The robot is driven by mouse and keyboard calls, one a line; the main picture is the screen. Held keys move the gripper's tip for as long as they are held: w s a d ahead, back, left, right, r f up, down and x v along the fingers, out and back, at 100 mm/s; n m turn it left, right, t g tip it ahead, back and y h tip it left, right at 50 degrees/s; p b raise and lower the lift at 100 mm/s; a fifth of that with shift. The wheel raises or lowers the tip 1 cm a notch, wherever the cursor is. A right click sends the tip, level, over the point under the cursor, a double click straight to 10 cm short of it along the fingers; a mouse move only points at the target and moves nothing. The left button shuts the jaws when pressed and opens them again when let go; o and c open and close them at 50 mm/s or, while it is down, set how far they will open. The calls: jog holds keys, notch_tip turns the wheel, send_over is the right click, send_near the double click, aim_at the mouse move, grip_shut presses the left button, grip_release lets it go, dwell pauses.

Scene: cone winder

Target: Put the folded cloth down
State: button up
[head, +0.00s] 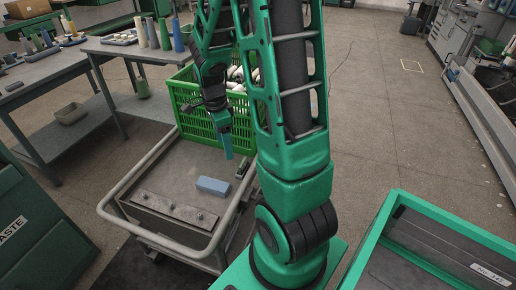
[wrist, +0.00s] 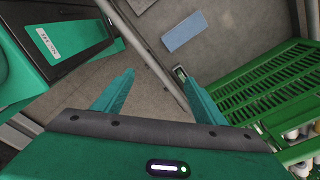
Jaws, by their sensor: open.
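The folded cloth (head: 213,186) is a flat light-blue block. It lies on the grey deck of the cart (head: 160,166), right of the middle. In the wrist view the cloth (wrist: 184,31) is at the top, beyond my fingertips and apart from them. My gripper (head: 226,145) is above the cart, in front of the green crate, and points down. In the wrist view my gripper (wrist: 158,82) shows its two teal fingers spread, with nothing between them.
A green crate (head: 199,125) with pale cones stands at the cart's back. A metal bar (head: 165,212) lies on its front. A small green-black item (head: 243,168) lies right of the cloth. Tables with cones (head: 165,34) stand back left. A waste bin (head: 30,225) is front left.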

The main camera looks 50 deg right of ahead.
jog(key=s+a+r+n, duration=0.2)
jog(key=s+r+n, duration=0.4)
jog(key=s+n, duration=0.2)
jog(key=s+a+r+n+y, duration=0.1)
jog(key=s+r+n, duration=0.5)
jog(key=s, duration=0.6)
jog(key=a+n, duration=0.1)
jog(key=n, duration=0.1)
jog(key=shift+s+a+r+n, duration=0.25)
jog(key=shift+s+a+n, duration=0.05)
jog(key=shift+s, duration=0.05)
jog(key=shift+w+f, duration=0.25)
jog(key=shift+w, duration=0.4)
